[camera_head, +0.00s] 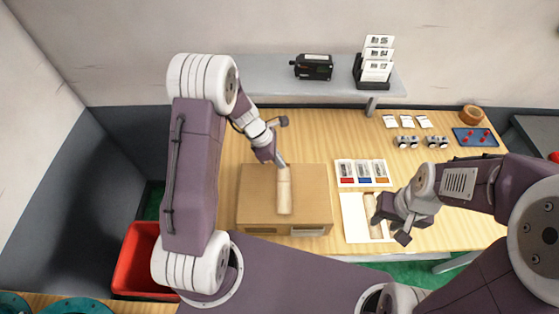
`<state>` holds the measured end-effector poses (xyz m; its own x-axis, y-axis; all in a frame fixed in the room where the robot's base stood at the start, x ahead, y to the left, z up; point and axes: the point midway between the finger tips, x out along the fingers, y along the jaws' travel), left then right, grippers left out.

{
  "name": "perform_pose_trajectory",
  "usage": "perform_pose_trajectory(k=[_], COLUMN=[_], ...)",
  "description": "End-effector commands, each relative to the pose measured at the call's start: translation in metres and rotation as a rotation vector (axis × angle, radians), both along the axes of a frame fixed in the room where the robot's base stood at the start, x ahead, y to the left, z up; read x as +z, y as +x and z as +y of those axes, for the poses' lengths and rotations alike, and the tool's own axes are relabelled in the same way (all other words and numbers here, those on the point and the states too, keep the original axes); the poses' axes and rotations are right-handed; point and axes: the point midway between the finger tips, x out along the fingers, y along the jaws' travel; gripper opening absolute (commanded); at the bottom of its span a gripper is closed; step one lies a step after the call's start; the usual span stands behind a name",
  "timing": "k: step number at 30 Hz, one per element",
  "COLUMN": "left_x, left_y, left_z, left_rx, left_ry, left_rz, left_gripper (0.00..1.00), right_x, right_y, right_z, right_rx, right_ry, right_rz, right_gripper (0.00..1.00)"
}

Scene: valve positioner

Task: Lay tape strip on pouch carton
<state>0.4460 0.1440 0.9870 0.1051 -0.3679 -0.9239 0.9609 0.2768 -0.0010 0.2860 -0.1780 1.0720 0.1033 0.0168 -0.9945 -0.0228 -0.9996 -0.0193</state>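The pouch carton (256,200) is a closed brown box on the table, in the middle of the head view. A tan tape strip (285,195) lies lengthwise along the middle of its top. My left gripper (281,159) points down at the strip's far end; its fingertips look narrow there, and I cannot tell whether they grip it. My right gripper (391,226) has its fingers apart, low over a white sheet (353,226) to the right of the carton. Another tan strip (373,215) lies on that sheet beside the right gripper's left finger, partly hidden.
A card with coloured labels (363,173) lies behind the white sheet. Small metal parts (407,142), a blue tray (475,137) and a wooden bowl (471,115) are at the back right. A grey shelf (270,88) runs behind the table. A red bin (137,262) stands at lower left.

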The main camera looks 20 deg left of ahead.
Motion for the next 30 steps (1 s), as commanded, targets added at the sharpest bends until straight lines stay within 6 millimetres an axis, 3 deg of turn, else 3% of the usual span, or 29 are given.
perform_pose_trajectory(k=[30], left_x=[-0.0059], left_y=[0.0001], left_z=[-0.0007], left_rx=[-0.001], left_ry=[0.0], left_rz=[0.0], left_gripper=[0.0], right_x=[-0.0012], right_y=[0.0], right_z=[0.0], right_rx=[0.0], right_ry=[0.0], right_rz=[0.0], right_gripper=[0.36])
